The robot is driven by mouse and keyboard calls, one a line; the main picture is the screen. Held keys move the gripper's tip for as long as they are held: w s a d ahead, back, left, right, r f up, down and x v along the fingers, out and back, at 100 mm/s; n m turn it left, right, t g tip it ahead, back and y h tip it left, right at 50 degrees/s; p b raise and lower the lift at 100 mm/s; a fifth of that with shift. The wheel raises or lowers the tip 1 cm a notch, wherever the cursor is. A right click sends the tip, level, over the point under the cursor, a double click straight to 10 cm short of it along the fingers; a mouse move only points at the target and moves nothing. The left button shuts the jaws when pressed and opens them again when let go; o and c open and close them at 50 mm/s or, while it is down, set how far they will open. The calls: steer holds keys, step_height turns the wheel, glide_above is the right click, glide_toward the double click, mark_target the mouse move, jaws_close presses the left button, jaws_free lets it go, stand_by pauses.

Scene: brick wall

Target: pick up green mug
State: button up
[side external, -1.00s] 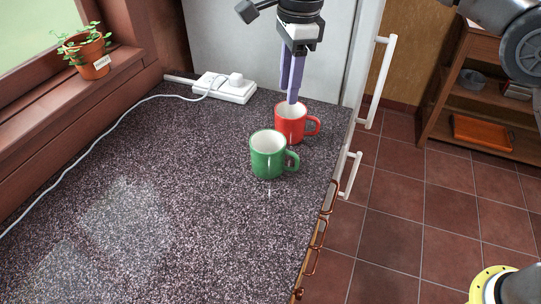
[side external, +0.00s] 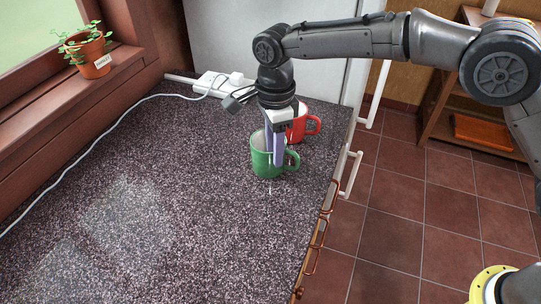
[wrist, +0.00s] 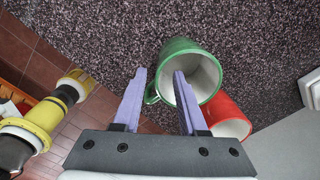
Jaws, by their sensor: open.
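The green mug (side external: 266,161) stands upright on the speckled counter, white inside, with its handle to the right in the side view. My gripper (side external: 276,158) is open, pointing down at the mug, its purple fingers overlapping the mug's rim and handle side. In the wrist view my gripper (wrist: 158,75) has its fingers apart. One finger lies over the opening of the green mug (wrist: 186,50), the other is on the handle side, outside it. The handle shows between the fingers. I cannot tell whether a finger touches the mug.
A red mug (side external: 303,122) stands close behind the green one, partly hidden by my gripper; it also shows in the wrist view (wrist: 228,120). A white power strip (side external: 212,82) lies at the back. The counter (side external: 150,200) is clear at the left and front.

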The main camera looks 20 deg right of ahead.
mark_target(276, 176)
step_height(276, 176, down, 4)
steer(key=shift+s+d+f, duration=0.1)
steer(key=shift+s, duration=0.05)
steer(key=shift+c, duration=0.4)
jaws_close()
stand_by(1.1)
